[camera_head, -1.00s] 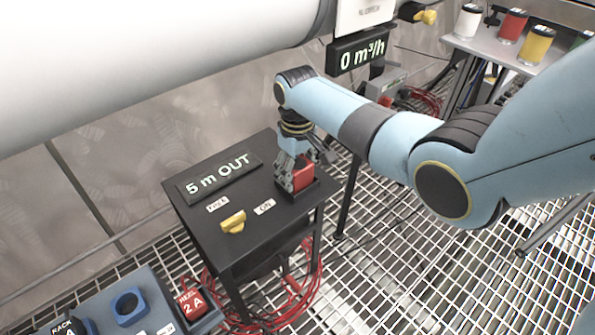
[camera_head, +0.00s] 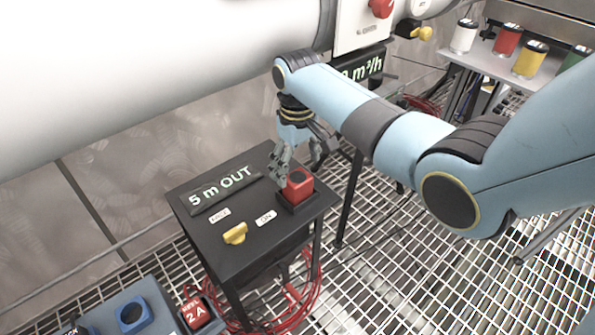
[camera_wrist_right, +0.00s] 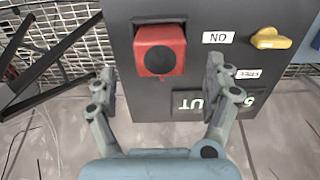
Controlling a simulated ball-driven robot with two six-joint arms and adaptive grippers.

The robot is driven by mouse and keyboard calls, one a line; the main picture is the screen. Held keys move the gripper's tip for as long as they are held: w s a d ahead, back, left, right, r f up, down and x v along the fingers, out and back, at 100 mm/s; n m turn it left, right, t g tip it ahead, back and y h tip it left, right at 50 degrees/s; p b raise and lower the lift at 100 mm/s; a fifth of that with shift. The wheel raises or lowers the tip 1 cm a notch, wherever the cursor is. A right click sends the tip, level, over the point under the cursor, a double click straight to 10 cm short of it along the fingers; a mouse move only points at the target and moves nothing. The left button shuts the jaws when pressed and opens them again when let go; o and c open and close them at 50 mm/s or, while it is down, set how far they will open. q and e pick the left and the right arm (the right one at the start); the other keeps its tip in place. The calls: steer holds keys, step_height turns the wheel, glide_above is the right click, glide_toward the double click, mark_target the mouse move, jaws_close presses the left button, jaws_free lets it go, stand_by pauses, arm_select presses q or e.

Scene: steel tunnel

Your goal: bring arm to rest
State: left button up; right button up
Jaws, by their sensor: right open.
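My right arm reaches in from the right in the head view. Its gripper (camera_head: 300,158) is open and empty, just above and behind a red block (camera_head: 297,185). The red block sits in a black holder on the dark stand (camera_head: 240,242). In the right wrist view, the open fingers (camera_wrist_right: 160,95) stand apart, with the red block (camera_wrist_right: 160,50) ahead of them, not between the tips. My left gripper is not in view.
The stand bears a "5 m OUT" display (camera_head: 221,190) and a yellow knob (camera_head: 235,233). A large white pipe (camera_head: 130,80) runs above left. A shelf (camera_head: 490,58) with several coloured cans is at the back right. Red cables (camera_head: 290,305) lie on the grating.

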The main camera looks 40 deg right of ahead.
steer(key=shift+r, duration=0.5)
steer(key=shift+f, duration=0.1)
steer(key=s+f, duration=1)
steer(key=s, duration=0.6)
steer(key=s+f, duration=1)
steer(key=s, duration=0.6)
steer(key=s+f+h, duration=0.1)
steer(key=s+f, duration=1)
steer(key=s, duration=0.5)
steer(key=shift+t, duration=0.4)
steer(key=shift+d, duration=0.1)
steer(key=shift+c, duration=0.2)
